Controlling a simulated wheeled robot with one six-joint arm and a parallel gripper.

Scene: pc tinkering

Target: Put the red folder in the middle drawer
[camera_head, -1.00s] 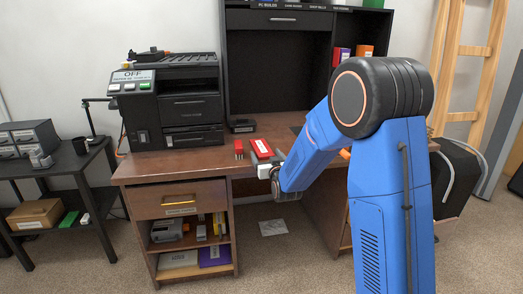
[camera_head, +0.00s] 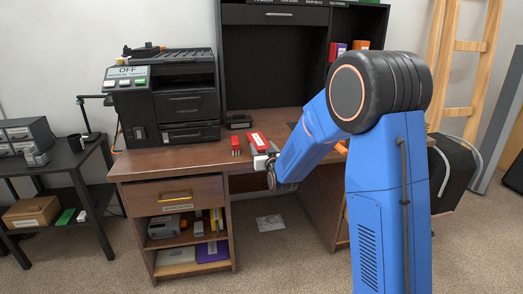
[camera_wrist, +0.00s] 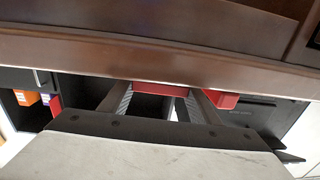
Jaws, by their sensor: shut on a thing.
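The red folder (camera_head: 258,141) shows at the front edge of the desk in the head view, with a pale label on it. My gripper (camera_wrist: 168,103) is shut on it, and its red edge (camera_wrist: 165,88) shows between the fingers in the wrist view. In the head view my gripper comes in from the right at the desk's front edge. I cannot tell whether the folder touches the desktop. The left pedestal has a shut drawer (camera_head: 150,197) with a yellow handle. I cannot tell which drawer is the middle one.
A small red item (camera_head: 236,146) stands on the desktop (camera_head: 180,158) left of the folder. A black printer (camera_head: 187,104) is on the desk's left. Open shelves under the drawer hold a purple item (camera_head: 212,251) and others.

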